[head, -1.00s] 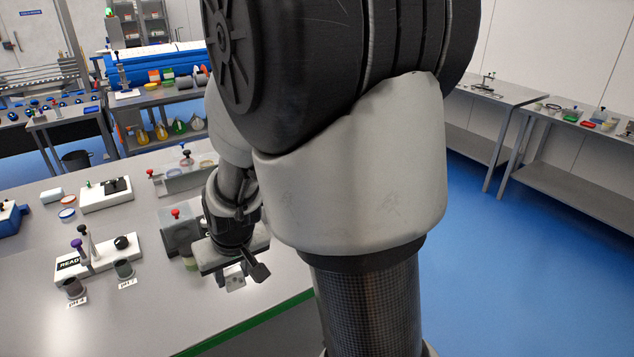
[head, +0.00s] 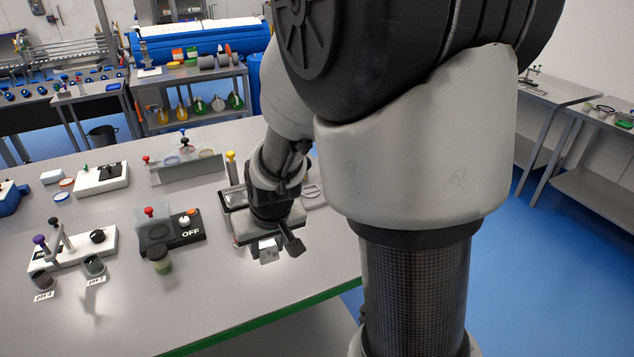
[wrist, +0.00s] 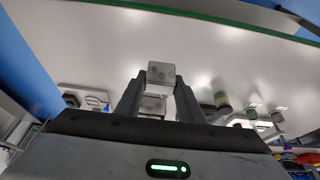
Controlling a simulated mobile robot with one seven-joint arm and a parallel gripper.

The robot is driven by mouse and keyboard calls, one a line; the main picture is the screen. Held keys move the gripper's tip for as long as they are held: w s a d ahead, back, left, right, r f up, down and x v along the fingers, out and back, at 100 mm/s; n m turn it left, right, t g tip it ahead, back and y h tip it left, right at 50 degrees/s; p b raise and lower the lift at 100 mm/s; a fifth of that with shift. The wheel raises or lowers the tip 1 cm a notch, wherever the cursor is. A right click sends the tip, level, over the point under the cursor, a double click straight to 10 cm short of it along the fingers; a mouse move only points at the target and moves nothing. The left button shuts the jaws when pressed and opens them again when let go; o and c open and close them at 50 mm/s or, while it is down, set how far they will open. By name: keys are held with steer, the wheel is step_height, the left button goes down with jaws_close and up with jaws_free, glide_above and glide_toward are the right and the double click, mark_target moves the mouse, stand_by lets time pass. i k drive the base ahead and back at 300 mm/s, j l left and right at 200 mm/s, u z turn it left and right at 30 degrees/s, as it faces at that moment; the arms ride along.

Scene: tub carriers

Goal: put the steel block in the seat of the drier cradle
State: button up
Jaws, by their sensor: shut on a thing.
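The steel block (head: 269,252) is a small pale grey metal piece held under my gripper (head: 268,244) in the head view. In the wrist view my gripper (wrist: 160,82) is shut on the steel block (wrist: 161,72), which sits between the fingertips. The block is above the bench, apart from it. A grey fixture with a yellow-topped post (head: 232,172) stands just behind my gripper and is partly hidden by it. I cannot tell for certain whether this is the drier cradle, and no seat shows clearly.
The grey bench (head: 200,310) is clear in front. A black box marked OFF (head: 188,236) and a small greenish jar (head: 162,262) stand left of my gripper. A pH panel (head: 100,250) is farther left. A flat ring-shaped piece (head: 312,194) lies to the right.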

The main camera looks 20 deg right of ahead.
mark_target(310, 190)
steer(key=i+l, duration=0.1)
steer(key=l, duration=0.85)
steer(key=i+l, duration=0.15)
steer(key=l, duration=0.85)
steer(key=i, duration=0.05)
